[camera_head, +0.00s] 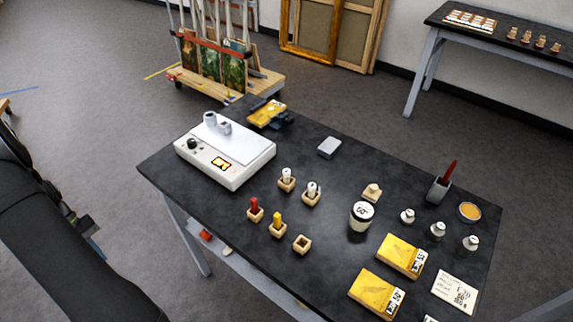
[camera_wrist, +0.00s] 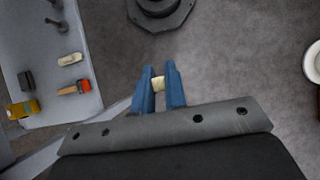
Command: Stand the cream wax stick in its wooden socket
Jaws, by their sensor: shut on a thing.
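In the wrist view my gripper (camera_wrist: 159,80) has its blue fingers closed on a short cream piece, the cream wax stick (camera_wrist: 159,85). Most of the stick is hidden by the fingers. They are over bare grey floor, away from the tabletop. In the head view, an empty wooden socket (camera_head: 302,244) stands on the dark table (camera_head: 220,205) near its front edge. Other sockets behind it hold a red stick (camera_head: 255,205), a yellow stick (camera_head: 277,218) and two whitish ones (camera_head: 286,174). The held stick cannot be made out in the head view.
A white hotplate device (camera_head: 225,155) stands at the table's left. A jar (camera_head: 361,216), yellow boxes (camera_head: 402,255) and small bottles (camera_head: 438,231) fill the right. In the wrist view, a pale shelf (camera_wrist: 50,30) at left holds several small things, including an orange-red one (camera_wrist: 75,87).

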